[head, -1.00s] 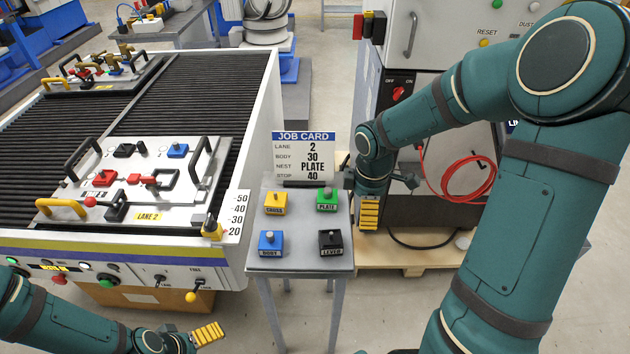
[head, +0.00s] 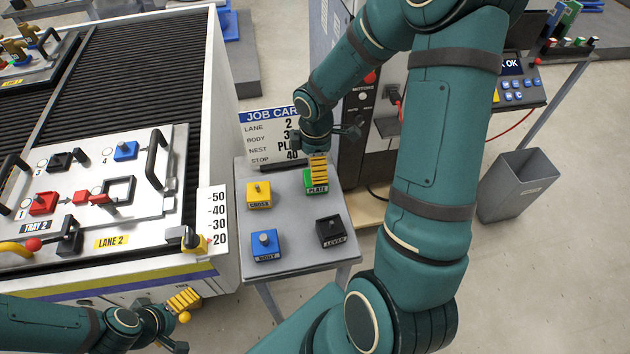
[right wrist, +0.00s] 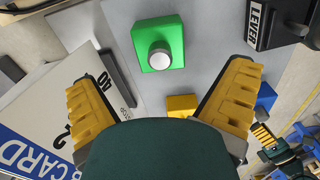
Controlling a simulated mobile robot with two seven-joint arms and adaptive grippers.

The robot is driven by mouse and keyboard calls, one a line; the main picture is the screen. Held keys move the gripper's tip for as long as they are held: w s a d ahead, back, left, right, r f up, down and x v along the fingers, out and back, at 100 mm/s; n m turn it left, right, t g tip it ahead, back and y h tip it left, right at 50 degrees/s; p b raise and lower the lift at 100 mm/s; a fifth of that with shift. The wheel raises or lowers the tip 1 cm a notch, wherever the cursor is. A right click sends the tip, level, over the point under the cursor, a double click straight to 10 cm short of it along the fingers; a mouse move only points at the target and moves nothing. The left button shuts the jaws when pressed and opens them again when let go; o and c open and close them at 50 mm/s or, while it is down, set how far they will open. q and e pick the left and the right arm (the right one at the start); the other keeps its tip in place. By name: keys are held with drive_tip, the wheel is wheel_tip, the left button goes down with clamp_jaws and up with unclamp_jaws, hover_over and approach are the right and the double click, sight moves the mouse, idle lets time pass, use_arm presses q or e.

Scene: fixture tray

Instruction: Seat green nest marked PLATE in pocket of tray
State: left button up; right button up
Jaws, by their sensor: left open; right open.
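The green nest marked PLATE (head: 313,185) stands upright on the small grey table. In the right wrist view the green nest (right wrist: 172,29) shows from above, with its round grey knob. My right gripper (head: 319,170) is over the nest in the head view and partly hides it. In the right wrist view my right gripper (right wrist: 160,78) is open and empty, with the nest beyond its spread fingers. The tray (head: 145,215), marked TRAY 2, lies on the conveyor at lane 2. A black square frame (head: 106,185) shows on it. My left gripper (head: 183,299) is open near the conveyor's front edge.
A yellow CROSS nest (head: 259,195), blue BODY nest (head: 265,246) and black LEVER nest (head: 330,231) share the small table (head: 295,215). The job card (head: 268,140) stands behind them. Red, black and blue blocks and tall handles occupy the tray.

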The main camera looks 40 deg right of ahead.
sight(310, 190)
drive_tip(key=shift+f+b, duration=0.75)
drive_tip(key=shift+f, duration=2.8)
drive_tip(key=shift+r, duration=0.1)
drive_tip(key=c, duration=1.4)
